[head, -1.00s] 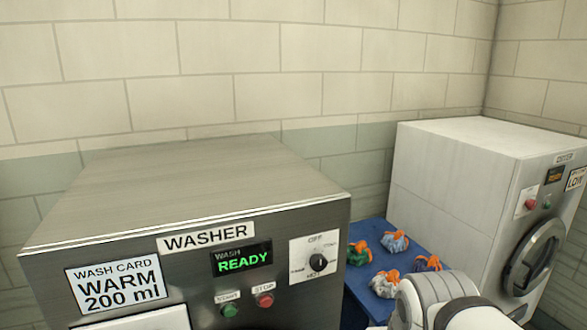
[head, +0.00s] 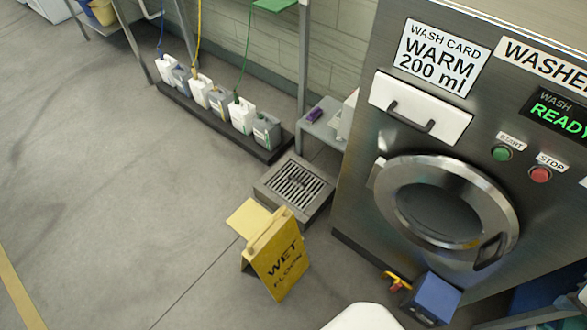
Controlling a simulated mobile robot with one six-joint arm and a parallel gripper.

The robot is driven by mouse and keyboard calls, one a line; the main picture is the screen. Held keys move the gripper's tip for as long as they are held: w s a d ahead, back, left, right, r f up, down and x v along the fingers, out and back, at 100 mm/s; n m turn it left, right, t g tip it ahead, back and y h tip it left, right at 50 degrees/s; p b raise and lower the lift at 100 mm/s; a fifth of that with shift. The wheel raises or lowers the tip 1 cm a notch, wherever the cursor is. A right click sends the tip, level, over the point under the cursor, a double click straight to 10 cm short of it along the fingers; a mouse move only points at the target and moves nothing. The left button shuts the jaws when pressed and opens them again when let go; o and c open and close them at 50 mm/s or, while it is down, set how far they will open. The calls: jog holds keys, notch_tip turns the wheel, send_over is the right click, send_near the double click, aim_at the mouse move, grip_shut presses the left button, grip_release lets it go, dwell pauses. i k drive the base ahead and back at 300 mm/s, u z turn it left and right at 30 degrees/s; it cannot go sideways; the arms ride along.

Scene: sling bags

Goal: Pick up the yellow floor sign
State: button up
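The yellow floor sign (head: 279,268) stands on the grey floor in the lower middle of the head view, in front of the washer's left side. Its front panel reads WET FLOOR in dark letters and leans. A ridge runs along its top edge. A flat yellow panel (head: 247,218) shows behind it to the left; I cannot tell whether it is part of the sign. My gripper is not in view. A white rounded part of my arm shows at the bottom edge, right of the sign and apart from it in the picture.
A floor drain (head: 294,188) lies just behind the sign. The steel washer (head: 350,205) stands to the right, with a blue box (head: 432,298) at its foot. Several jugs (head: 219,100) line a dark tray by the wall. Open floor (head: 110,190) lies left.

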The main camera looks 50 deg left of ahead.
aim_at(277, 252)
jog(key=u, duration=2.1)
jog(key=k, duration=0.55)
jog(key=u, duration=0.3)
jog(key=i, duration=0.5)
jog(key=u, duration=0.1)
